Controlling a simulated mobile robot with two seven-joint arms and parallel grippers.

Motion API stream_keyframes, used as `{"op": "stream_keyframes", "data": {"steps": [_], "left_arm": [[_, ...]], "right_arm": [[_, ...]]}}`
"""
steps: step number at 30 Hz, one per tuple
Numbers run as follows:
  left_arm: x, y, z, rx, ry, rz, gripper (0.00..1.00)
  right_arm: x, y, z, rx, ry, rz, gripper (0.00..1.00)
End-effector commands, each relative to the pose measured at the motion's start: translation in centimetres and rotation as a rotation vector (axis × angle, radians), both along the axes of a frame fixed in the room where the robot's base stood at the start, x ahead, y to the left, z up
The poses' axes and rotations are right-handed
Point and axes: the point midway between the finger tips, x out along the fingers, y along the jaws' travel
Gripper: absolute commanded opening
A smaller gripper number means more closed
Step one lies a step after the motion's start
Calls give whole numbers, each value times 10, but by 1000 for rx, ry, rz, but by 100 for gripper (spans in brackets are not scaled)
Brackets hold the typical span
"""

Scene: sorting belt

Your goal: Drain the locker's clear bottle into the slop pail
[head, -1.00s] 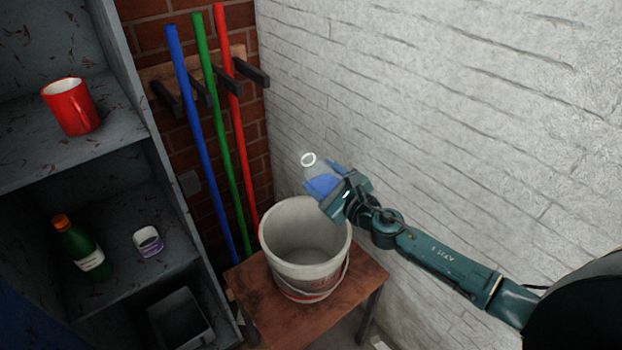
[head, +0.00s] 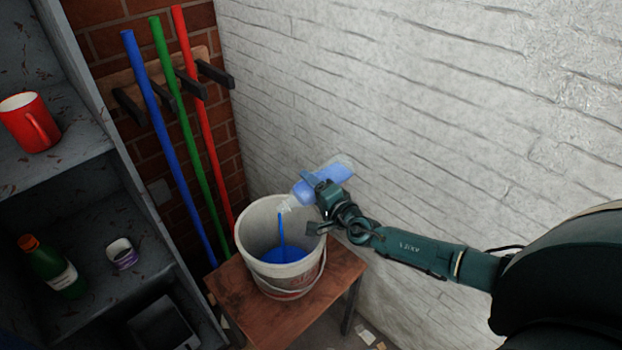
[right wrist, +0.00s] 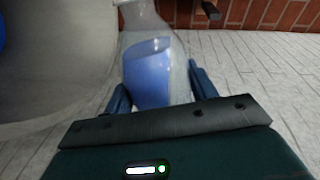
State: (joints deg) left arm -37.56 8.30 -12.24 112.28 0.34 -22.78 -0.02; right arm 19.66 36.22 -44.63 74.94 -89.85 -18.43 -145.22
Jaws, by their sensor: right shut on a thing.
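The clear bottle (head: 326,178) holds blue liquid and is tipped over, its mouth to the left above the slop pail. My right gripper (head: 322,192) is shut on the bottle, which also shows between its fingers in the right wrist view (right wrist: 160,70). A thin blue stream falls from the mouth into the pail. The slop pail (head: 254,228) is a dirty white bucket upright on a small wooden stool, with a blue pool at its bottom. My left gripper is not in view.
The wooden stool (head: 232,290) stands by the white wall. A grey locker at left holds a red mug (head: 28,122), a green bottle (head: 48,266), a small white-and-purple tub (head: 122,253) and a dark bin (head: 160,326). Blue, green and red poles (head: 205,150) lean behind the pail.

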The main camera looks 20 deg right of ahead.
Motion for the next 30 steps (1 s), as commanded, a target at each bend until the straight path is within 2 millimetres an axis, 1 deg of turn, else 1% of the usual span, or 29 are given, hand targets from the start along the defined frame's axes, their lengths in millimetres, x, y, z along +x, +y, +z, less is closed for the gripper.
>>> {"op": "stream_keyframes", "data": {"steps": [1, 3, 5, 9, 12, 18, 30], "left_arm": [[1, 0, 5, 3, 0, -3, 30], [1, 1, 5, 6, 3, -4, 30], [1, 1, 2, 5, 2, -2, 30], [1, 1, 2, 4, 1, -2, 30], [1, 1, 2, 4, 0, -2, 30], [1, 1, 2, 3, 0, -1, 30], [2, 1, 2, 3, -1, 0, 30]], "right_arm": [[-1, 2, 8, -35, -9, 0, 24], [-1, 4, 12, -89, -21, -1, 24], [-1, 5, 13, -127, -30, -1, 24], [0, 8, 21, -201, -51, 4, 24], [0, 9, 23, -231, -57, 4, 24], [-1, 8, 24, -260, -59, 0, 24], [-2, 9, 24, -261, -57, -1, 24]]}}
